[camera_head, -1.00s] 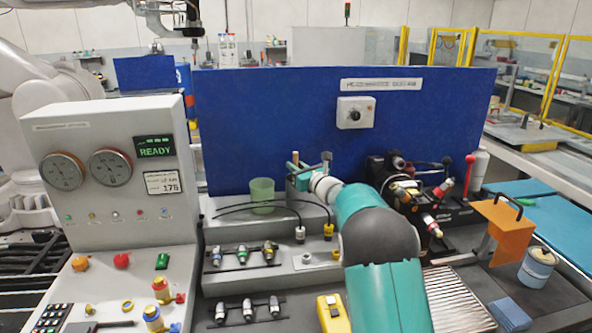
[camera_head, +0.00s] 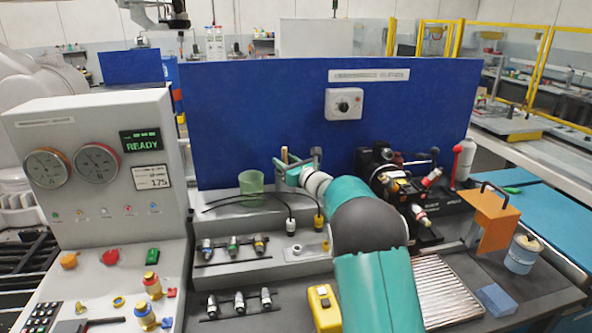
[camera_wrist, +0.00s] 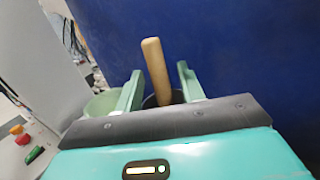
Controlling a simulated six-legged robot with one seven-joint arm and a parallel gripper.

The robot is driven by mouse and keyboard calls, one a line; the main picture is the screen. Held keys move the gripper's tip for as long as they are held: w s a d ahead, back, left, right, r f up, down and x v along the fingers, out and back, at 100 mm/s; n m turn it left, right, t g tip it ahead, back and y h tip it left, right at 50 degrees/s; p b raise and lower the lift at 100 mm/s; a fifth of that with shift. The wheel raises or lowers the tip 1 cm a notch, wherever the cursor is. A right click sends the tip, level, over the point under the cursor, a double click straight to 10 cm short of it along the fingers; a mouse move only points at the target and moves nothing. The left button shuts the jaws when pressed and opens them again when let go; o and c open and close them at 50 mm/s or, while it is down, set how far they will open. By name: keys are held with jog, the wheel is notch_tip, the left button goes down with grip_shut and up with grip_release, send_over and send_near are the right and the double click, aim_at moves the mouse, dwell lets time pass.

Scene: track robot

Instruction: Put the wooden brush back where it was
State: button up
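The wooden brush shows as a plain tan handle (camera_wrist: 156,68) standing nearly upright, slightly tilted, in the wrist view. Its lower end goes into a dark round holder (camera_wrist: 150,101), mostly hidden behind my gripper; the bristles are not visible. My gripper (camera_wrist: 160,82) is open, with its two pale green fingers on either side of the handle and gaps on both sides. In the head view my gripper (camera_head: 297,163) is at the bench's back, before the blue panel, and the handle's tip (camera_head: 284,155) shows small beside a finger.
A translucent green cup (camera_head: 251,183) stands just left of my gripper. The blue panel (camera_head: 250,110) rises close behind. Black cables with connectors (camera_head: 291,227) lie in front. A dark mechanical fixture (camera_head: 400,185) stands to the right, and a gauge console (camera_head: 95,175) to the left.

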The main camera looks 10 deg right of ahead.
jog(key=v, duration=1.1)
jog(key=shift+s, duration=0.3)
jog(key=shift+d, duration=0.1)
jog(key=shift+c, duration=0.5)
